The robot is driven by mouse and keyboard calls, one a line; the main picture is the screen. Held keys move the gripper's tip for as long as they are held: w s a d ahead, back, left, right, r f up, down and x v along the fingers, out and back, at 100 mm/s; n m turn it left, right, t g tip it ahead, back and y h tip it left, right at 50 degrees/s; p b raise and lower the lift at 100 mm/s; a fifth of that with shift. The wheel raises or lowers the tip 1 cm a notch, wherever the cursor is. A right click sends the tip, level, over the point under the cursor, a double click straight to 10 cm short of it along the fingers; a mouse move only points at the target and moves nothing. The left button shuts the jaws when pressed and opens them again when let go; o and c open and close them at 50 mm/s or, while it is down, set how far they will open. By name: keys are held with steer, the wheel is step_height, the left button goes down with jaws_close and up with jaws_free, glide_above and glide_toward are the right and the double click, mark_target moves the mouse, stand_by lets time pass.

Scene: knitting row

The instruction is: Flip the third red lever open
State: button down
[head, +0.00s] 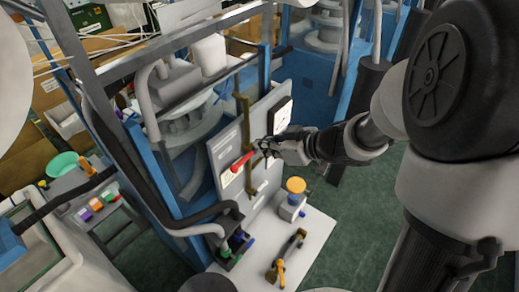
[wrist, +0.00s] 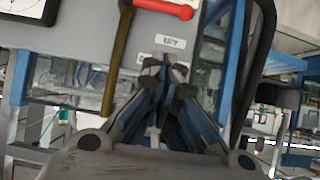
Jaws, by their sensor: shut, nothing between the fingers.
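A red lever (head: 241,162) sits on a grey upright panel (head: 222,145) in the head view. Part of a red lever (wrist: 168,8) also shows at the top edge of the wrist view, cut off by the frame. I see only one red lever, and I cannot tell its number in the row. My gripper (head: 266,150) is in front of the panel, just right of the lever's end in the head view. In the wrist view its fingertips (wrist: 166,64) are together and empty, below the lever and a small label (wrist: 170,41). I cannot tell whether they touch the panel.
A brass-coloured bar (head: 244,105) runs up the panel beside the lever. A dial (head: 283,115) is at the panel's upper right. A yellow-topped button (head: 296,185) stands on the pale base plate (head: 315,230). Blue frame posts (head: 152,165) and dark hoses crowd the left.

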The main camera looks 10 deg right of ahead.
mark_target(244, 159)
steer(key=w+a+f+b, duration=0.2)
steer(key=w+a+f, duration=0.3)
steer(key=f, duration=0.3)
steer(key=shift+w+a+f, duration=0.2)
steer(key=shift+a+f, duration=0.05)
steer(key=shift+f, duration=0.05)
steer(key=shift+w+f, duration=0.1)
